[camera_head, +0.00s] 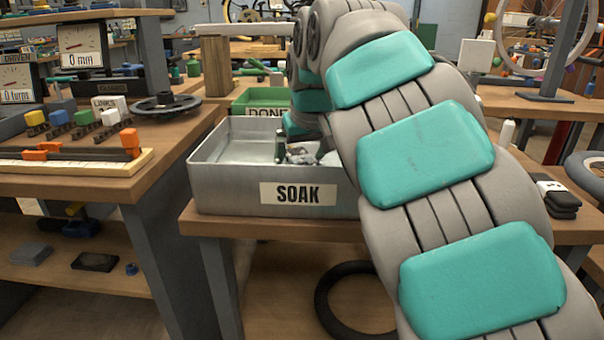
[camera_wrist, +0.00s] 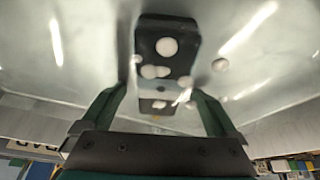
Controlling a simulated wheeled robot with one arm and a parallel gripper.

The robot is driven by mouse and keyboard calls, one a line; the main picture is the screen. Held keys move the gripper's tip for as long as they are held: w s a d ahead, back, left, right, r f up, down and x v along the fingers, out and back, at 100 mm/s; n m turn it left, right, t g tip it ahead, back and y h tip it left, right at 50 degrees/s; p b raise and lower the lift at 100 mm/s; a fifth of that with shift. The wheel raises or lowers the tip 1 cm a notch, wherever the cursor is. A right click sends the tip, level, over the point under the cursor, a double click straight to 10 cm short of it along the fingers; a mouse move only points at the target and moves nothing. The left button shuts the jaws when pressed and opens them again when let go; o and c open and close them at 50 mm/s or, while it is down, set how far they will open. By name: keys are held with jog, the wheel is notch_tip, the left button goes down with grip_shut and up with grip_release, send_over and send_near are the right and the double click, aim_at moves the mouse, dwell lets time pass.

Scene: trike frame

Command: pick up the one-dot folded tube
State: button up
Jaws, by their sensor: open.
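A dark folded tube (camera_wrist: 170,28) lies in the pale metal tray in the wrist view. One large round white dot shows on it, with several smaller whitish blobs on and beside it that may be foam. My gripper (camera_wrist: 160,94) is open, with one dark green finger on each side of the tube's near part. I cannot tell whether the fingers touch it. In the head view my gripper reaches down into the grey tray marked SOAK (camera_head: 227,190). My arm hides much of the tray's right side, and the tube is not clear there.
The tray's walls stand close around my gripper. A green bin marked DONE (camera_head: 257,99) stands behind it. A dark folded bundle with a pale band (camera_head: 556,198) lies on the bench at right. A bench with gauges and coloured blocks (camera_head: 75,117) is at left.

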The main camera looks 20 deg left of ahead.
jog(key=shift+f, duration=0.15)
grip_shut()
dwell(0.6)
